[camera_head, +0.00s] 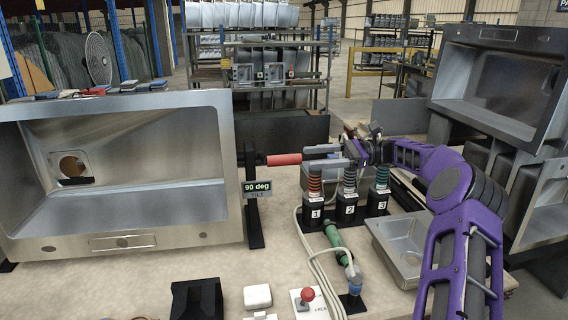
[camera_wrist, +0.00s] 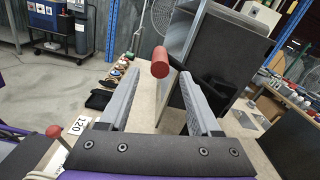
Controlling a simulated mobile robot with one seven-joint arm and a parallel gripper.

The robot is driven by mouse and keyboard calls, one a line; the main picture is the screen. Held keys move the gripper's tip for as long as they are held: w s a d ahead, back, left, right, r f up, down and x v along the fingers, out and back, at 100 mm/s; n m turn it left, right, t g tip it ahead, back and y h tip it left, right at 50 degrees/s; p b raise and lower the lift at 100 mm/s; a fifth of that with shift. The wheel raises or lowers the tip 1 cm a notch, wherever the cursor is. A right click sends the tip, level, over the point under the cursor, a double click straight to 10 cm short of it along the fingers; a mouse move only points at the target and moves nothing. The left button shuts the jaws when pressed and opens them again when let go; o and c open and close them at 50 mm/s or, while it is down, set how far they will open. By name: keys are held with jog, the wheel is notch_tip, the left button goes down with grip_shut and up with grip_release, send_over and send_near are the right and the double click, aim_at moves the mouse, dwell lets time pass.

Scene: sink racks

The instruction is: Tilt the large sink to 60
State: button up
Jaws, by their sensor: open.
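The large sink (camera_head: 120,225) stands on its side at the left of the head view, its basin facing the camera. A sign beside it (camera_head: 257,189) reads 90 deg TILT. A red handle (camera_head: 284,159) sticks out from the sink's right side on a dark shaft. My gripper (camera_head: 306,154) is open just right of the handle's end. In the wrist view the handle's round red end (camera_wrist: 160,69) lies between the two fingertips, apart from both as far as I can tell. The dark side of the sink (camera_wrist: 228,62) shows behind it.
Three numbered posts (camera_head: 348,198) with coiled tops stand below my arm. A green-handled hose (camera_head: 338,238) lies in front of them. A small sink (camera_head: 402,245) and stacked sinks (camera_head: 500,80) are at the right. The bench (camera_head: 130,285) is partly clear in front.

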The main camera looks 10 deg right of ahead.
aim_at(271, 161)
jog(key=a+b, duration=0.1)
jog(key=a, duration=0.7)
jog(key=shift+a, duration=0.35)
grip_shut()
dwell(1.0)
